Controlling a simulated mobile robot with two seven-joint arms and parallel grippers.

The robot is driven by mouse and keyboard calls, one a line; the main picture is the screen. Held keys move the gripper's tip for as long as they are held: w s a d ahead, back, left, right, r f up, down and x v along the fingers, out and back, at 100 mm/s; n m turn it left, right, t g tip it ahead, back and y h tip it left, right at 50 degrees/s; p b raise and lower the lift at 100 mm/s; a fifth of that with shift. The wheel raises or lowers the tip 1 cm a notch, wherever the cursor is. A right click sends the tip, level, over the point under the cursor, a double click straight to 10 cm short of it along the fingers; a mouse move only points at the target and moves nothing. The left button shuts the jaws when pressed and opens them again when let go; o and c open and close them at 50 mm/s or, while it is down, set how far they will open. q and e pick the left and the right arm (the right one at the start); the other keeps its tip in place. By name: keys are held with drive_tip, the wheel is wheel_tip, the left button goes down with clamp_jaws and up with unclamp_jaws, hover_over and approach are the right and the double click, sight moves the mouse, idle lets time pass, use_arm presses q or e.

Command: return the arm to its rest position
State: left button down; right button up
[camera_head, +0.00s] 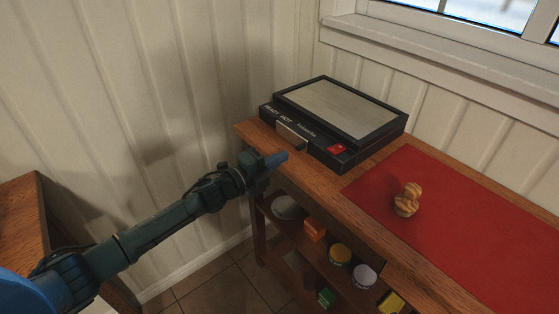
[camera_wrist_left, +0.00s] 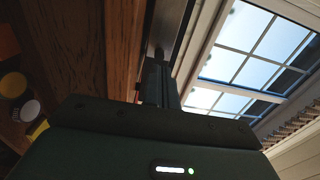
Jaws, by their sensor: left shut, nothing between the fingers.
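My left gripper (camera_head: 277,158) is at the end of my left arm, which reaches in from the lower left of the head view. Its blue-grey fingers are shut with nothing between them. It is near the left end of the wooden counter (camera_head: 245,128), in front of the black appliance. I cannot tell its exact gap to the counter edge. In the left wrist view the shut fingers (camera_wrist_left: 158,82) point up past the wood (camera_wrist_left: 98,50). My right gripper is in neither view.
A black appliance (camera_head: 350,158) with a grey top and front handle stands on the counter. A striped wooden piece (camera_head: 407,199) sits on a red mat (camera_head: 470,220). Jars and small boxes fill the shelf (camera_head: 318,257) below. A wooden surface (camera_head: 22,215) is at left.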

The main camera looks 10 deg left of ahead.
use_arm(q)
drive_tip(key=v, duration=1)
drive_tip(key=s+d+f+n+g+y+p, duration=0.1)
drive_tip(key=s+f+n+y, duration=0.1)
drive_tip(key=s+n, duration=0.5)
drive_tip(key=s+d+f+n+g+y+p, duration=0.1)
drive_tip(key=s+d+f+n+y+p, duration=0.1)
drive_tip(key=s+n, duration=0.6)
drive_tip(key=s+d+f+n+g+y+p, duration=0.1)
drive_tip(key=s+d+f+n+y+p, duration=0.1)
drive_tip(key=s+f+n, duration=0.4)
drive_tip(key=shift+s+d+n+y, duration=0.25)
drive_tip(key=shift+s+n+y, duration=0.55)
drive_tip(key=shift+s+y, duration=0.15)
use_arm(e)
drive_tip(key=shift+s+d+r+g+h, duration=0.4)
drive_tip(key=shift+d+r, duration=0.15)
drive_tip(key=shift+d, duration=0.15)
